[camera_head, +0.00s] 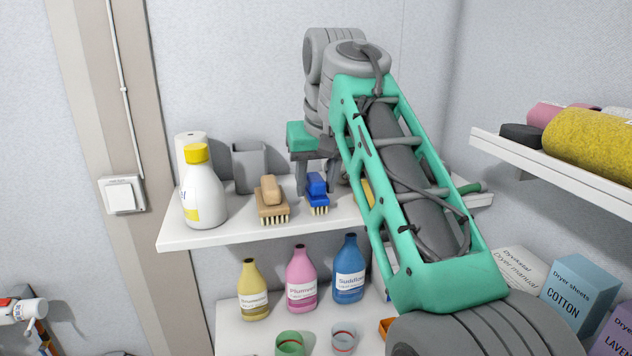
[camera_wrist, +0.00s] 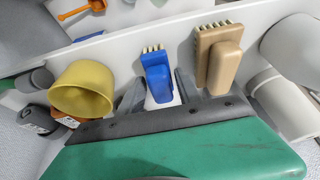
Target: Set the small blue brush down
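The small blue brush (camera_head: 317,188) stands on the upper white shelf (camera_head: 240,232), pale bristles down, right of a wooden brush (camera_head: 271,197). My gripper (camera_head: 316,178) is just behind and above it, with one finger to each side of the brush. In the wrist view the blue brush (camera_wrist: 157,76) lies between the two spread grey fingers (camera_wrist: 160,92), and pale shelf shows between them. The fingers look open, though their tips are partly hidden.
A white bottle with yellow cap (camera_head: 203,190), a white roll (camera_head: 190,148) and a grey cup (camera_head: 249,166) stand left on this shelf. A yellow cup (camera_wrist: 84,88) is close in the wrist view. Several bottles, including a pink one (camera_head: 301,280), stand below.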

